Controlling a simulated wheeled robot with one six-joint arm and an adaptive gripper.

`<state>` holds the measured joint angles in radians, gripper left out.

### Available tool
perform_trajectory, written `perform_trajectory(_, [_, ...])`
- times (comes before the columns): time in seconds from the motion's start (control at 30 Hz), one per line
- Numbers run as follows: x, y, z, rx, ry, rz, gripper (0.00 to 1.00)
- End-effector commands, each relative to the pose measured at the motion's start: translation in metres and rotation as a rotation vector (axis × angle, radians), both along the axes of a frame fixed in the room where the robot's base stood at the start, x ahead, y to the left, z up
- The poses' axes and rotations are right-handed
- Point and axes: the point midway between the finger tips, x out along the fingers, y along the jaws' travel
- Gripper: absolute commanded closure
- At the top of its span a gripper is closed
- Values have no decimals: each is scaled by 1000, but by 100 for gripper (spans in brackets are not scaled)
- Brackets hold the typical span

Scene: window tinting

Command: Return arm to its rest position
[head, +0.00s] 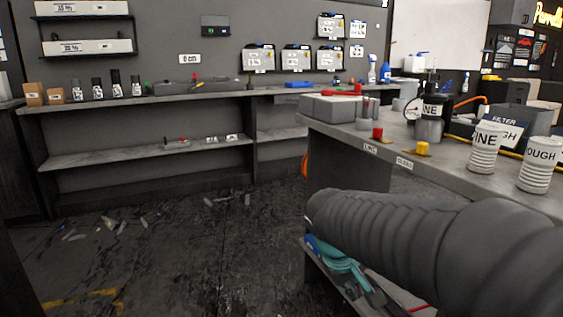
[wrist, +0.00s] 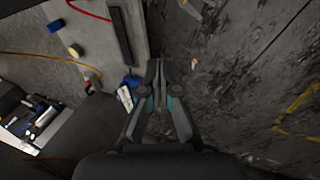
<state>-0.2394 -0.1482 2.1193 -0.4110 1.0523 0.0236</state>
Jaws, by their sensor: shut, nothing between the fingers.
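My gripper (wrist: 154,65) shows in the wrist view, pointing away from the camera with its two fingers together. It is shut and empty, above the dark, littered floor (wrist: 230,70) and beside the edge of a grey workbench (wrist: 105,45). In the head view my dark ribbed arm reaches in from the right, in front of the workbench (head: 455,172).
Long shelving (head: 150,155) lines the back wall. Open floor (head: 190,250) with scattered scraps lies left.

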Motion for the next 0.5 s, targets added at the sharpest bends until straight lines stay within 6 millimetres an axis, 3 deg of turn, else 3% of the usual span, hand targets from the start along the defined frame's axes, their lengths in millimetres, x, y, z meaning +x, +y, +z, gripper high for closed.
perform_trajectory(0.03, [-19,0,-1,62,-18,-25,100])
perform_trajectory(0.2, [-69,7,-7,250,-79,-117,100])
perform_trajectory(0.5, [-138,2,-5,432,-205,-258,100])
